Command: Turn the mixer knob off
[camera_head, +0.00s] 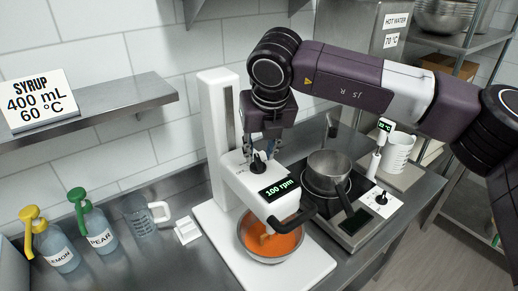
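The white stand mixer (222,130) stands on the counter, its display (280,189) reading 100 rpm. Its small black knob (258,163) is on top of the mixer head, behind the display. My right gripper (260,150) points down over the mixer head. Its fingers look apart, with the knob between or just below their tips; whether they touch it I cannot tell. A metal bowl (246,250) of orange liquid sits under the mixer head. My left gripper is not in view.
Syrup bottles (97,228) and a glass measuring jug (140,218) stand left. A metal shelf (110,108) holds a sign.

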